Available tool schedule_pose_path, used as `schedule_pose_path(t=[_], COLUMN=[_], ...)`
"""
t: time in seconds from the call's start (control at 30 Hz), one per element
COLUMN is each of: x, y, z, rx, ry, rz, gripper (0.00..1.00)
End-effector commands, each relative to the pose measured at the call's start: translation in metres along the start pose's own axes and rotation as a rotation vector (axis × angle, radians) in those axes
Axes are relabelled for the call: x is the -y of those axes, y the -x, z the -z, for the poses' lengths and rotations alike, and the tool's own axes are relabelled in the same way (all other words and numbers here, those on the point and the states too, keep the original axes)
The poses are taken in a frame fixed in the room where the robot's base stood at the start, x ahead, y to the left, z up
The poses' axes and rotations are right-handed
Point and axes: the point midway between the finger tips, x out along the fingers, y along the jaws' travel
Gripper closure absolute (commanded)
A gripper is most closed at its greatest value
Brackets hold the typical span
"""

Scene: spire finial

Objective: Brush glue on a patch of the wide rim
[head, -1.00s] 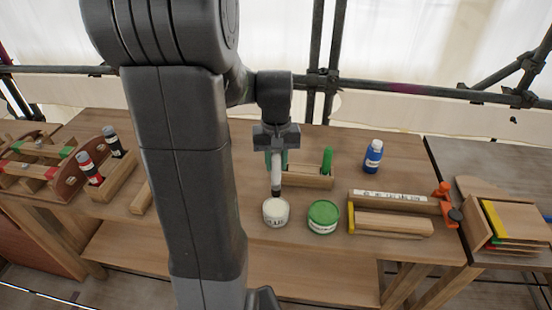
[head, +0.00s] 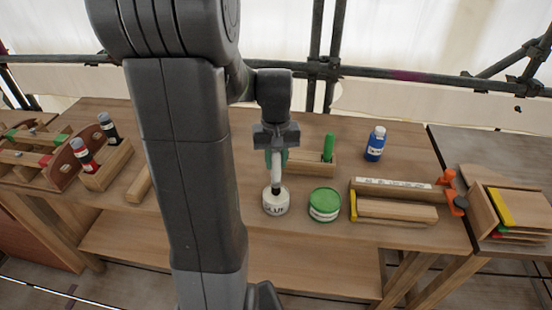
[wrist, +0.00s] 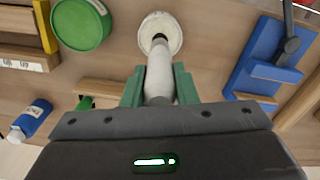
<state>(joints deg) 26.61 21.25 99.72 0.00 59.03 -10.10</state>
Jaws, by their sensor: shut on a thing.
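My gripper (head: 277,158) is shut on a brush (head: 276,174) with a pale handle and a dark lower end. It also shows in the wrist view (wrist: 160,75), between two green fingers. The brush points down at the white glue pot (head: 275,206), labelled "GLUE". Its dark end is at the pot's top opening; how deep it reaches is hidden. The pot also shows in the wrist view (wrist: 160,30). I cannot make out the wide rim in either view.
A green-lidded tin (head: 324,203) stands just right of the pot. Behind are a wooden holder with a green-handled tool (head: 328,148) and a blue bottle (head: 375,144). Wood blocks (head: 397,210) lie right. A blue fixture (wrist: 265,60) shows in the wrist view.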

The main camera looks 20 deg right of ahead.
Motion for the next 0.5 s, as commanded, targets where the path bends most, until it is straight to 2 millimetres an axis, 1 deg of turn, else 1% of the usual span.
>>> schedule_pose_path(t=[0.5], x=[0.0], y=[-0.0034], z=[0.0], rx=[0.0], ry=[0.0], rz=[0.0], gripper=[0.97])
